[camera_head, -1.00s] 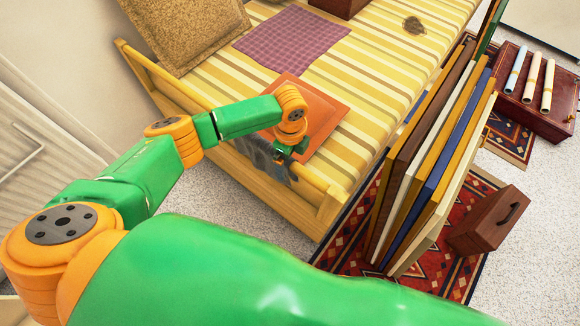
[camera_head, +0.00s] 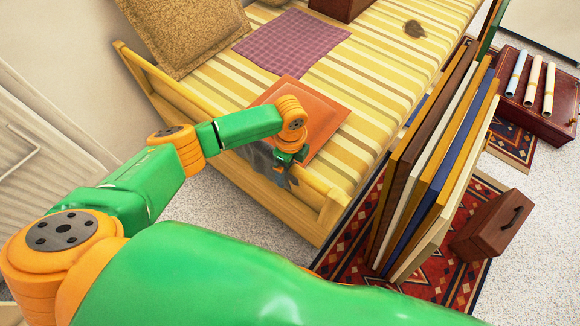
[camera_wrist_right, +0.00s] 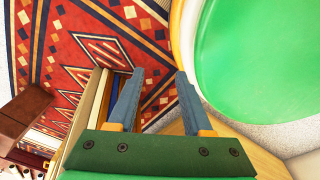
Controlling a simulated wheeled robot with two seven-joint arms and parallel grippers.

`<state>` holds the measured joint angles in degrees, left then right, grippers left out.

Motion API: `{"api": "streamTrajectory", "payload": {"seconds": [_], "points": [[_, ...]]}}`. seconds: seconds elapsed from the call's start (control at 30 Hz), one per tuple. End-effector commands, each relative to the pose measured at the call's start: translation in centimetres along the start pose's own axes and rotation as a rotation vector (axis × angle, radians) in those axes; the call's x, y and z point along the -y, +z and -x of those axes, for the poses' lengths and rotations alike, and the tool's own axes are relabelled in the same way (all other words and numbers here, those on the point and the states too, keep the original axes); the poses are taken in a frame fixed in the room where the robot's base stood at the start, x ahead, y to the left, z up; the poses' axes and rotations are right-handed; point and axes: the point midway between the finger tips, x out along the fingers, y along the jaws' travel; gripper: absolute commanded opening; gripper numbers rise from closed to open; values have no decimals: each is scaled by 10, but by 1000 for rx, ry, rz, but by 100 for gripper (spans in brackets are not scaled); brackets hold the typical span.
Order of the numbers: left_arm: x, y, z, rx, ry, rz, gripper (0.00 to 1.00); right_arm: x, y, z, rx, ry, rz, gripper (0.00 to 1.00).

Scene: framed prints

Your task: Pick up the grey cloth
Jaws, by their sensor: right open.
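The grey cloth (camera_head: 262,160) hangs over the wooden front rail of the daybed in the head view, partly hidden by my left arm and gripper. My left gripper (camera_head: 284,172) is at the right part of the cloth, pointing down over the rail. Its fingers are small and dark against the cloth, so I cannot tell whether they are open, shut, or touching it. My right gripper (camera_wrist_right: 158,74) is open and empty in the right wrist view, with its blue fingers apart above the patterned rug. The cloth is not seen in that view.
The striped daybed (camera_head: 370,75) holds an orange square (camera_head: 325,115), a purple checked cloth (camera_head: 290,43) and a tan cushion (camera_head: 185,35). Framed prints (camera_head: 440,160) stand upright at its right on a red rug (camera_head: 345,235). A brown case (camera_head: 492,225) stands beside them.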

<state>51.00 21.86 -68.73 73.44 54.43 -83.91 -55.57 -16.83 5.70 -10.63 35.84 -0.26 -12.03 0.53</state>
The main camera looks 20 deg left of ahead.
Motion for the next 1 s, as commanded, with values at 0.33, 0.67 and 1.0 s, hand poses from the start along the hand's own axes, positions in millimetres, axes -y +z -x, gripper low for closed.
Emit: {"api": "streamTrajectory", "payload": {"seconds": [0.33, 0.67, 1.0], "points": [[0, 0, -3, 0, 1, 0, 96, -1, -6, -3, -10, 2, 0, 50], [0, 0, -3, 0, 0, 0, 51, -2, -10, -3, -17, 3, 0, 50], [2, 0, -2, -1, -6, 1, 20, 0, -4, -2, -6, 1, 0, 50]]}}
